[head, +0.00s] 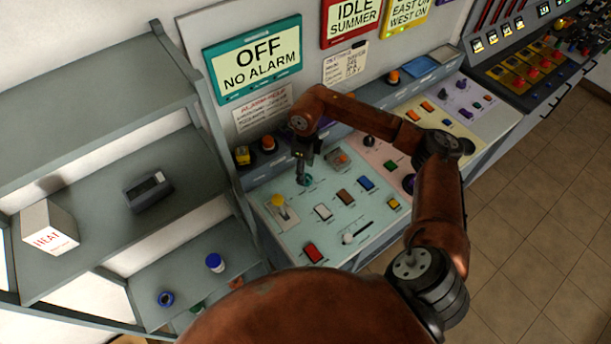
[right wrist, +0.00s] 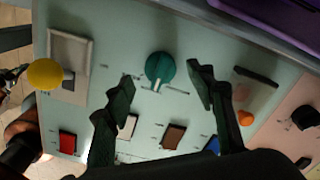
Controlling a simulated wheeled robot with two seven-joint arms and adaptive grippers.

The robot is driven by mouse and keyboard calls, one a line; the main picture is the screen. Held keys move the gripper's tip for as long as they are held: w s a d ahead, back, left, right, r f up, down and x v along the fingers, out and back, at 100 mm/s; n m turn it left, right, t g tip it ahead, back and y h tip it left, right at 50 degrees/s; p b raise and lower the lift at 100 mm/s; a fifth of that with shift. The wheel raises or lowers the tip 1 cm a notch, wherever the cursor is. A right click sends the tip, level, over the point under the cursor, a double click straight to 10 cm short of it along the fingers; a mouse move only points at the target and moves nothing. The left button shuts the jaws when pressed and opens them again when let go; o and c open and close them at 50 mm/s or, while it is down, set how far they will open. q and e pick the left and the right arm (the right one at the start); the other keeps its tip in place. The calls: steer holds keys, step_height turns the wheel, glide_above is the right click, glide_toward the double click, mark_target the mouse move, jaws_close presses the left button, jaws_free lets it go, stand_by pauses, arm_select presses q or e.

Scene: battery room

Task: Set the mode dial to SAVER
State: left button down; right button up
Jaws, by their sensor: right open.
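The mode dial appears to be the round teal knob (right wrist: 160,67) on the pale green panel (right wrist: 82,105); it also shows in the head view (head: 305,180). A pale line lies at its lower edge; the panel lettering is too small to read, so I cannot tell its setting. My right gripper (head: 305,165) hangs over the knob. In the right wrist view its two dark fingers (right wrist: 160,78) are apart, one on each side of the knob, with nothing held. Whether they touch it is unclear. Dark and brown parts at the left edge may be my left arm.
A yellow-knobbed lever (head: 278,201) stands left of the dial. Several coloured rocker buttons and a red button (head: 313,252) lie nearer me. A sign (head: 253,60) reads "OFF NO ALARM". Grey shelves (head: 95,205) hold a white HEAT box (head: 47,230) at left.

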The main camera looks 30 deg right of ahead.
steer(key=shift+f, duration=1.85)
steer(key=shift+c, duration=0.6)
steer(key=c, duration=1)
steer(key=shift+c, duration=0.2)
steer(key=shift+m, duration=0.4)
steer(key=m, duration=0.3)
steer(key=shift+m, duration=0.3)
steer(key=shift+d+m+p, duration=0.1)
steer(key=shift+m+p, duration=0.35)
steer(key=shift+m, duration=1.75)
